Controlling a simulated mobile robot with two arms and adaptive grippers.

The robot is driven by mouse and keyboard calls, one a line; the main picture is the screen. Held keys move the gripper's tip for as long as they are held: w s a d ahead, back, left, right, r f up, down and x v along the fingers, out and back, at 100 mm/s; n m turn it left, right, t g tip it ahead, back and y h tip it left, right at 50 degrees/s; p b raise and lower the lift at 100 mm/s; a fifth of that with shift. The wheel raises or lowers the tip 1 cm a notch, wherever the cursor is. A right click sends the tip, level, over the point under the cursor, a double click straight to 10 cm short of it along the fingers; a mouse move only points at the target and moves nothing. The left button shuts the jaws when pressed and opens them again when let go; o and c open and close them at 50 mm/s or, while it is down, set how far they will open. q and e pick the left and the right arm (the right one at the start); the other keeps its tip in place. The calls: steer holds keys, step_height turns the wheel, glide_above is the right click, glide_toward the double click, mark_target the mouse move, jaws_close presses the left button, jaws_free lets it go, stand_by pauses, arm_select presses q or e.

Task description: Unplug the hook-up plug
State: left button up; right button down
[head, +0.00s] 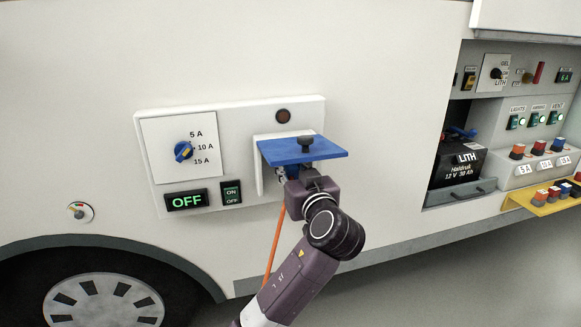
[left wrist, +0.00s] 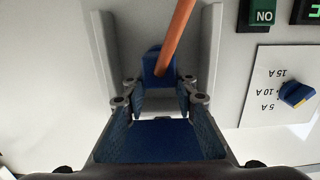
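The hook-up plug (left wrist: 157,66) is blue with an orange cable (left wrist: 177,35); in the left wrist view it sits in the pale inlet housing (left wrist: 210,50). In the head view the cable (head: 273,245) hangs down behind my arm, and the plug is mostly hidden. My left gripper (left wrist: 160,92) is open, its two fingers on either side of the plug's near end with small gaps seen. In the head view my left gripper (head: 292,174) is under the raised blue flap (head: 300,150), which has a black knob. My right gripper is not in view.
A dark round lamp (head: 283,116) is above. An open battery bay (head: 480,150) and yellow shelf (head: 548,206) are at right.

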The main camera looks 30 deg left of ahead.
mark_target(292, 170)
arm_select(q)
jaws_close()
steer(key=shift+s+d, duration=0.4)
steer(key=shift+d, duration=0.1)
stand_by(0.3)
steer(key=shift+c, duration=0.6)
jaws_free()
jaws_close()
steer(key=shift+v, duration=2)
steer(key=shift+f, duration=0.1)
